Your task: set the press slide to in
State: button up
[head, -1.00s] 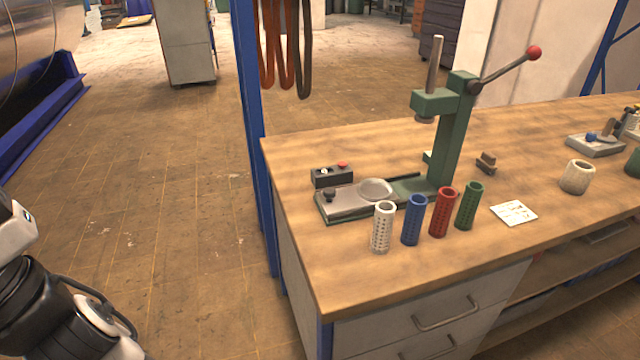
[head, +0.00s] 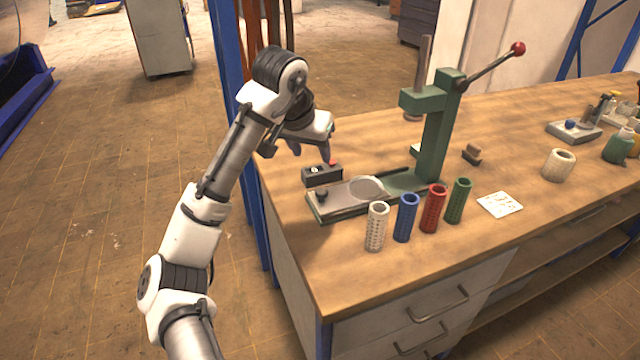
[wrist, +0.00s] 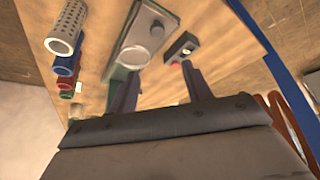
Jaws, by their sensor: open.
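The green arbor press (head: 434,135) stands on the wooden bench. Its slide (head: 342,197) is a flat grey plate with a dark knob (head: 321,195) at its left end and a round pale disc (head: 367,188). The slide sticks out to the left of the column, and the disc is not beneath the ram (head: 413,105). The slide also shows in the wrist view (wrist: 146,28). My gripper (head: 311,148) is open and empty, above the bench's left back part near the small dark control box (head: 322,176). In the wrist view its two fingers (wrist: 165,88) are apart.
White (head: 376,228), blue (head: 406,218), red (head: 433,209) and green (head: 458,201) perforated cylinders stand in front of the press. The press lever (head: 490,66) rises to the right. A blue post (head: 232,100) stands at the bench's left edge. A card (head: 500,204) lies to the right.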

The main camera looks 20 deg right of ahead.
aim_at(321, 191)
jog(key=x, duration=0.9)
jog(key=s+a+x, duration=0.1)
jog(key=x, duration=0.4)
jog(key=shift+d+f+p, duration=0.1)
jog(key=shift+f+p, duration=0.3)
jog(key=shift+f, duration=0.05)
grip_shut()
